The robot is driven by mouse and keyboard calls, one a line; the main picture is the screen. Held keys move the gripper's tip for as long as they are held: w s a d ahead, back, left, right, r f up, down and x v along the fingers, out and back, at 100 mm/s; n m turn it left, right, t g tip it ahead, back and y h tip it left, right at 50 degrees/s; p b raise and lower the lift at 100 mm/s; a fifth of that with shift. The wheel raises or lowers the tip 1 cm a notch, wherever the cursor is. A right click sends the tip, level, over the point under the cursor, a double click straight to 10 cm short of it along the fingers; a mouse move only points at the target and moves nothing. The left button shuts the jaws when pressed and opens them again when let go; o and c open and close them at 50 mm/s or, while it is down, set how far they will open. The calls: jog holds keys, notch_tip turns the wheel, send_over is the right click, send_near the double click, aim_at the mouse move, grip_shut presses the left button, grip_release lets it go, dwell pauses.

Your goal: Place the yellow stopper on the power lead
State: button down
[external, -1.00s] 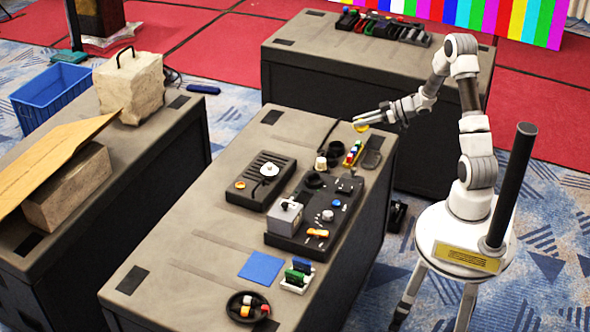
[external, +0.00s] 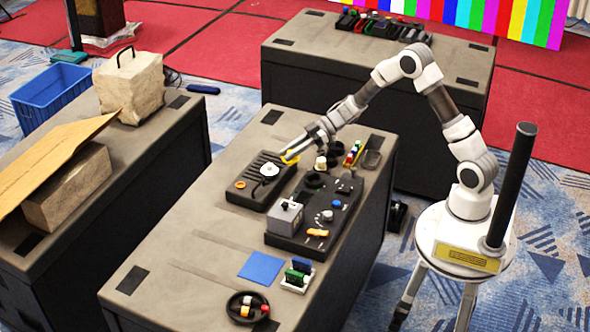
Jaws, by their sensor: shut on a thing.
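My gripper (external: 288,158) is shut on the yellow stopper (external: 291,160), a small yellow piece at its fingertips. It holds the stopper over the far right corner of the slotted black unit (external: 240,193), near the white disc (external: 269,169). I cannot tell whether the stopper touches anything below it. I cannot make out the power lead for certain; my gripper and forearm cover part of the table behind the unit.
A black panel (external: 283,242) with a grey box, knobs and an orange piece lies in front. A blue mat (external: 262,266), a block holder (external: 297,278) and a round black bowl (external: 233,309) sit nearer.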

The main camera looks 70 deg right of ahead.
jog(key=a+n+g+y, duration=0.2)
jog(key=a+n+g, duration=0.1)
jog(key=a, duration=1.6)
jog(key=n+g+y+b, duration=0.1)
jog(key=n+g+b, duration=0.2)
jog(key=n+g, duration=0.1)
send_over(245, 308)
jog(key=f, duration=0.5)
jog(key=shift+d, duration=0.35)
jog(key=shift+a+f+b, duration=0.3)
jog(key=shift+a+b, duration=0.05)
jog(key=shift+f+b, duration=0.65)
jog(key=shift+f, duration=1.15)
jog(key=shift+f, duration=0.2)
jog(key=c, duration=0.7)
grip_release()
jog(key=shift+c, duration=0.2)
